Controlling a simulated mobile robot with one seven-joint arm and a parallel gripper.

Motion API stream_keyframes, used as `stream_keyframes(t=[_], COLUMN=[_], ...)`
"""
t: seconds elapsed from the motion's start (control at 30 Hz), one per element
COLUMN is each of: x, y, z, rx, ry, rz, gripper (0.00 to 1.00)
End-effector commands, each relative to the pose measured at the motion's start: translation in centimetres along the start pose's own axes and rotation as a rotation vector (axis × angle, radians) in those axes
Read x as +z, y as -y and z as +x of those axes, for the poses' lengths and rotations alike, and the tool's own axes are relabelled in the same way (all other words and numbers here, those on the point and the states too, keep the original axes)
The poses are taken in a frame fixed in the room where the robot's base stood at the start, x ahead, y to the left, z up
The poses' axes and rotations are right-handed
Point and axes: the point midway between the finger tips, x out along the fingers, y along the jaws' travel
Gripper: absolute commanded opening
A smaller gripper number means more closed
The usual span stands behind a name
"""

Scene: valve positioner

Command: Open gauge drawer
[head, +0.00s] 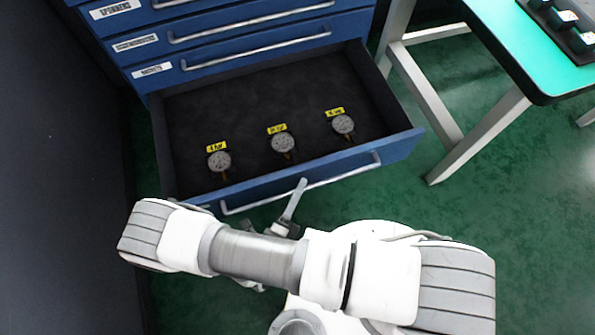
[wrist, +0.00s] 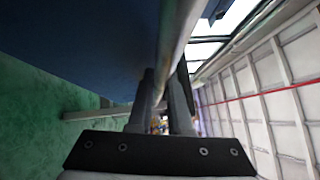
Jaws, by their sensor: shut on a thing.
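The gauge drawer (head: 400,148) is the lowest one visible in the blue cabinet, and it stands pulled well out in the head view. Three round grey gauges with yellow tags, a left one (head: 219,161), a middle one (head: 283,142) and a right one (head: 344,124), lie on its dark liner. A pale bar handle (head: 345,174) runs along the drawer front. My gripper (head: 299,187) is at the middle of this handle, shut on it. In the wrist view, both fingers (wrist: 165,84) close around the handle bar (wrist: 176,35). My arm hides part of the floor before the drawer.
Shut drawers with labels and bar handles (head: 255,50) are above. A green-topped table (head: 510,50) with pale legs stands at the right, its near leg (head: 478,137) close to the drawer's right side. A dark panel (head: 60,170) fills the left. Green floor (head: 510,200) is clear at the right.

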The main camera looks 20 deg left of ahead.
Motion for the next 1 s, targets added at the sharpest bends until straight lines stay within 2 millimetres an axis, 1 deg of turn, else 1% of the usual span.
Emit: stream_keyframes(t=[0.03, 0.2, 0.6, 0.63, 0.7, 0.8, 1.0], x=[-0.26, -0.88, -0.98, -0.98, -0.98, -1.0, -1.03], y=[0.09, 0.26, 0.29, 0.29, 0.29, 0.3, 0.3], z=[-0.43, -1.11, -1.29, -1.28, -1.28, -1.25, -1.21], rx=[0.001, 0.001, 0.002, 0.002, 0.002, 0.001, 0.001], ry=[0.002, 0.0, 0.0, 0.0, 0.0, 0.0, 0.0], rz=[-0.001, 0.002, 0.003, 0.003, 0.003, 0.002, 0.001], gripper=[0.0, 0.0, 0.0, 0.19, 0.32, 0.47, 0.47])
